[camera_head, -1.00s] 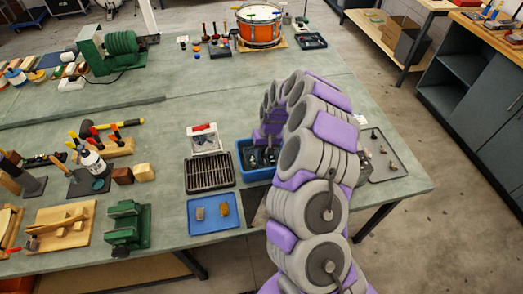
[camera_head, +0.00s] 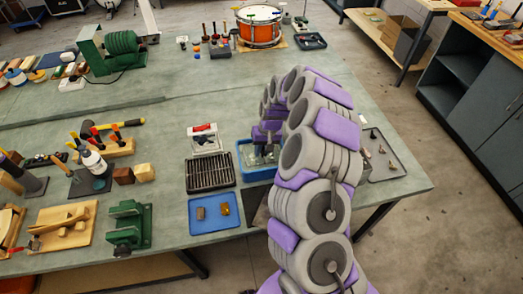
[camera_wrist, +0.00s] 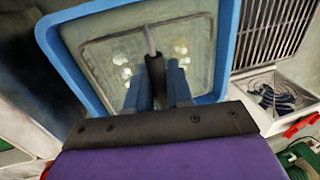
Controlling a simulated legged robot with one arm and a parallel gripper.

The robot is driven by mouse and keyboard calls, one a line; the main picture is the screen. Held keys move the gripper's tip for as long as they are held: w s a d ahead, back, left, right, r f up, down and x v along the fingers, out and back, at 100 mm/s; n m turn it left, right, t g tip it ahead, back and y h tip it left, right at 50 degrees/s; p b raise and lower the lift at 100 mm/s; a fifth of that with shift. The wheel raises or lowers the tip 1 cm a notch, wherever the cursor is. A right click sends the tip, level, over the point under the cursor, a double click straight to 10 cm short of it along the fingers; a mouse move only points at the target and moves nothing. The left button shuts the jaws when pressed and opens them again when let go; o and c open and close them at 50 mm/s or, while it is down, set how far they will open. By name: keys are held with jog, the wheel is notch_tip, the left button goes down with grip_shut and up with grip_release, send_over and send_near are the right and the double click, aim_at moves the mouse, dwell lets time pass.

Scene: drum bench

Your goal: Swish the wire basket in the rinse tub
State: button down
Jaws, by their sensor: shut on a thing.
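The blue rinse tub (camera_head: 243,160) stands on the bench near its front edge, partly hidden by my arm. It also shows in the wrist view (camera_wrist: 66,62), holding pale, cloudy water with whitish blobs. My gripper (camera_wrist: 157,84) is over the tub, its fingers shut on the dark handle (camera_wrist: 155,70) of the wire basket. A thin grey rod (camera_wrist: 150,38) runs from the handle towards the water. The basket's mesh is not clear; a faint squarish outline shows in the tub, and I cannot tell whether it is basket or tub floor.
A black slatted rack (camera_head: 209,172) stands just left of the tub, with a white tray (camera_head: 204,140) behind it. A blue tray (camera_head: 214,212) with two small blocks lies in front of the rack. A grey tray (camera_head: 385,160) lies right of my arm.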

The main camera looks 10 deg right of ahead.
jog(key=shift+f, duration=0.15)
jog(key=shift+f+b, duration=0.35)
jog(key=shift+f, duration=0.6)
jog(key=shift+r, duration=0.1)
jog(key=shift+r+p, duration=0.45)
jog(key=shift+r, duration=0.55)
jog(key=shift+f+b, duration=0.3)
jog(key=shift+f, duration=0.8)
jog(key=shift+r, duration=0.2)
jog(key=shift+r+p, duration=0.4)
jog(key=shift+r, duration=0.5)
jog(key=shift+f, duration=0.15)
